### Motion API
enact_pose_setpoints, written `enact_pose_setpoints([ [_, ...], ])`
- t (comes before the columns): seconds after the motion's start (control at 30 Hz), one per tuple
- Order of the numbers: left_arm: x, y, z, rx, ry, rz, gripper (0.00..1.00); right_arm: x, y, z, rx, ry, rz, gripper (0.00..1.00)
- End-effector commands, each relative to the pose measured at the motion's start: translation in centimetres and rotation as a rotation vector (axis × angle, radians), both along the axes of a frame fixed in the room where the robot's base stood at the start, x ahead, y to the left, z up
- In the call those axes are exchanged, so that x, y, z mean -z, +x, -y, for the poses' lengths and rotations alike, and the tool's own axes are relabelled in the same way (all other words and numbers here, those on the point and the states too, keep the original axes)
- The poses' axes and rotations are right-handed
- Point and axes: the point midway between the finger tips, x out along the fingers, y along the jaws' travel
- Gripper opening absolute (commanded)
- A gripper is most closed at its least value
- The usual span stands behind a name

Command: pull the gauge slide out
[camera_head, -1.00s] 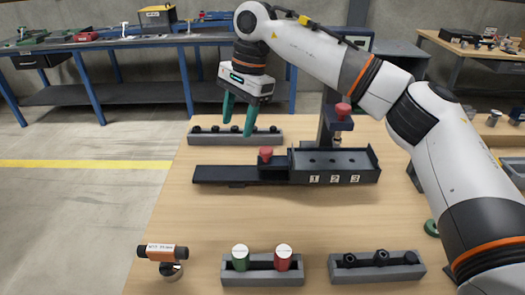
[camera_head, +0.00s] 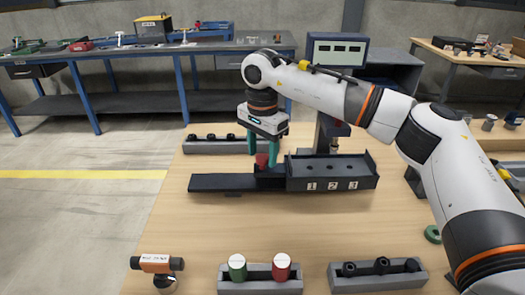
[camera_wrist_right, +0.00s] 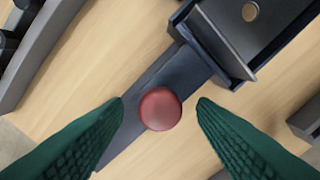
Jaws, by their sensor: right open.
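The gauge slide is a dark block with a red knob (camera_head: 262,160) on top, at the left end of the black fixture (camera_head: 332,183) numbered 1, 2 and 3. A flat dark rail (camera_head: 222,182) runs out to its left. My right gripper (camera_head: 262,149) is over the knob with its green fingers pointing down, one on each side. In the right wrist view the red knob (camera_wrist_right: 160,109) sits between the open fingertips (camera_wrist_right: 160,103), with a gap on both sides. My left gripper is not in view.
A grey rack of dark parts (camera_head: 215,145) stands behind the rail. The table left of the rail is narrow.

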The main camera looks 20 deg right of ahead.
Motion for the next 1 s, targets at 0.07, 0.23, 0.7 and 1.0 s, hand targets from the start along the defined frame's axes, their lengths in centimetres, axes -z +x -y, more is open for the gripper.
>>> enact_pose_setpoints([
  [0.07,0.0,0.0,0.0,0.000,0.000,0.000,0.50,0.4,0.0,0.0,0.000,0.000,0.000,0.52],
  [0.23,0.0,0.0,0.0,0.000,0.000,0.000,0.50,0.5,0.0,0.0,0.000,0.000,0.000,0.52],
  [0.7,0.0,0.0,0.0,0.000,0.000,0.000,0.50,0.5,0.0,0.0,0.000,0.000,0.000,0.00],
  [1.0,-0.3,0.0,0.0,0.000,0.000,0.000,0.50,0.4,0.3,-1.1,-0.001,0.001,0.000,0.00],
])
